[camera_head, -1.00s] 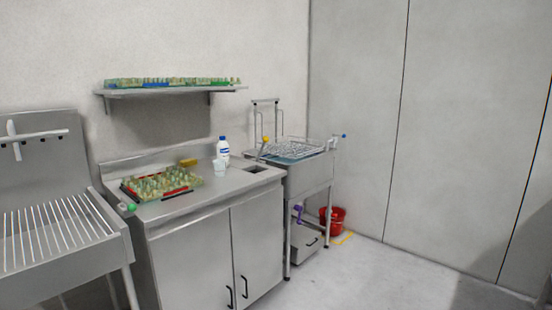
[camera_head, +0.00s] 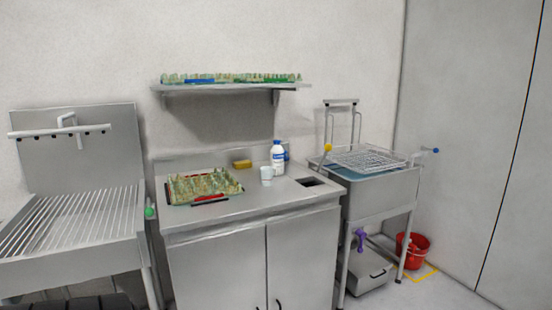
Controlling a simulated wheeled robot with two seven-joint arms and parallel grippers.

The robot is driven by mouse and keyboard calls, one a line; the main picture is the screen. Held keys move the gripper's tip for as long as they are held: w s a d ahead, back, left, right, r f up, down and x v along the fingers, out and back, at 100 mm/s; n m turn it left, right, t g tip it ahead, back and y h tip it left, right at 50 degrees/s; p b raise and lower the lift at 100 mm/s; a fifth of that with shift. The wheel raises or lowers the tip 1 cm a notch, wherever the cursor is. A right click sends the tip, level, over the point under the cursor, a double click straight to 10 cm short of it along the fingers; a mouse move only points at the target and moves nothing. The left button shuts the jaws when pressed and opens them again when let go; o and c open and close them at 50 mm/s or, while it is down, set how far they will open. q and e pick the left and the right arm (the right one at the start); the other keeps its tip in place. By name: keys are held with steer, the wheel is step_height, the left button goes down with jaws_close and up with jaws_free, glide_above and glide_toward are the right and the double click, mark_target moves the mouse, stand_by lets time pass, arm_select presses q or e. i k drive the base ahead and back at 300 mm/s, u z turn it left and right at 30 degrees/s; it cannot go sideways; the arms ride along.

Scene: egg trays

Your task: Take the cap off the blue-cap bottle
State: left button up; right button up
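The blue-cap bottle (camera_head: 278,158) stands upright on the steel counter (camera_head: 250,205), towards its back right. It is white with a blue label, and its blue cap (camera_head: 277,142) is on top. A small pale cup (camera_head: 266,176) stands just in front and to the left of it. Another small bluish item shows partly behind the bottle, too small to make out. Neither of my grippers is in view.
An egg tray (camera_head: 232,186) lies on the counter's left, with a yellow sponge (camera_head: 242,164) behind it. A slatted sink (camera_head: 70,262) stands left. A basin with a wire rack (camera_head: 368,158) stands right, near a red bucket (camera_head: 412,250). A shelf (camera_head: 230,88) hangs above.

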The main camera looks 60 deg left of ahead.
mark_target(277, 153)
steer(key=u, duration=0.45)
steer(key=i, duration=2.05)
steer(key=u, duration=1.85)
steer(key=i, duration=0.9)
steer(key=u, duration=1.05)
